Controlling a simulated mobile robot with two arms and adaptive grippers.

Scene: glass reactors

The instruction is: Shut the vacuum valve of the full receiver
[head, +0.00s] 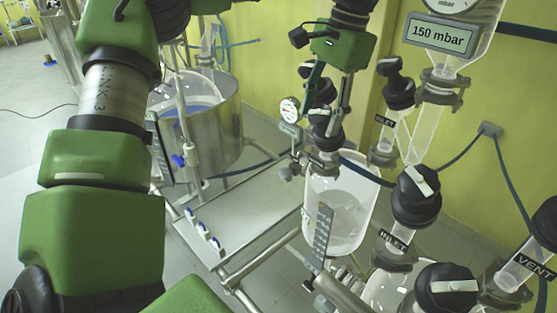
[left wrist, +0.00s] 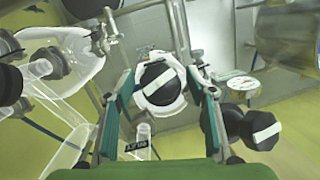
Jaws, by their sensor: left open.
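A glass receiver (head: 338,212) with clear liquid in it stands in the middle of the head view. A stack of black valve knobs (head: 328,128) and clamps sits above it, partly hidden by my left gripper (head: 323,106). That gripper points down and is open. In the left wrist view, a round black knob (left wrist: 160,84) with a white bar lies between the fingertips of the left gripper (left wrist: 160,82). The bar is tilted, rising to the right. I cannot tell whether the fingers touch the knob. My right gripper is not in view.
A second black knob (left wrist: 264,130) and a pressure gauge (left wrist: 243,88) are close to the right finger. INLET valves (head: 416,195), a VENT valve (head: 543,222) and a 150 mbar display (head: 442,36) crowd the right. A steel vessel (head: 222,125) stands behind.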

